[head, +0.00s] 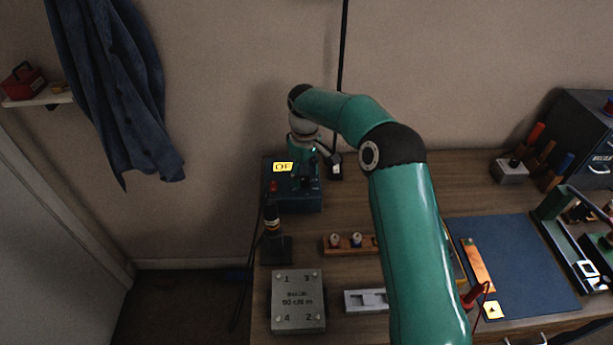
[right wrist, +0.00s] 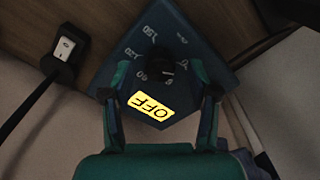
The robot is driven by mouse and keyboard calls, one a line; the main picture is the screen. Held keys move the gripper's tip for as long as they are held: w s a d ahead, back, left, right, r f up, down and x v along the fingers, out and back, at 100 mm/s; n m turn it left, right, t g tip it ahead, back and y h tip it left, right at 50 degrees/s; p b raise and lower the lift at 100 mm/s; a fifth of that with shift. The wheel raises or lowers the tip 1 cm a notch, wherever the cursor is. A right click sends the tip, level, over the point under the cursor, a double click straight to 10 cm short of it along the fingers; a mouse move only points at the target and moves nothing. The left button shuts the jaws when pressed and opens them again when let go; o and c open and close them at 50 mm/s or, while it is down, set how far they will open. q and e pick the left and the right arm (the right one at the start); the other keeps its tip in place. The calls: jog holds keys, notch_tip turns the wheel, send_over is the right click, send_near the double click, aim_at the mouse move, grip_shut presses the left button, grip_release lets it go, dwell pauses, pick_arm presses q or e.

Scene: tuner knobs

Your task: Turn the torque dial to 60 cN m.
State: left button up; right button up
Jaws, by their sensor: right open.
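The torque dial is a dark round knob (right wrist: 160,62) on the face of a dark teal box (right wrist: 185,30), with white numbers around it. In the right wrist view the numbers are tilted and small, and I cannot read the setting surely. The box's lit yellow display (right wrist: 152,104) reads OFF. My right gripper (right wrist: 160,82) is open, its fingers spread on either side of the knob and apart from it. In the head view the box (head: 295,200) stands at the table's back left, partly hidden by my right arm. My left gripper is out of view.
A dark power switch with a cable (right wrist: 64,48) lies beside the box. A grey plate (head: 298,300) with numbered corners, a wooden rack (head: 345,251) and a blue mat (head: 530,270) share the table.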

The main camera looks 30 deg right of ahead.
jog(key=shift+f, duration=0.7)
grip_shut()
jog(key=shift+s+d, duration=0.1)
jog(key=shift+d, duration=0.05)
jog(key=shift+m, duration=0.3)
jog(key=m, duration=0.5)
jog(key=shift+m+b, duration=0.3)
jog(key=shift+m, duration=0.1)
jog(key=m, duration=0.5)
jog(key=shift+m, duration=0.4)
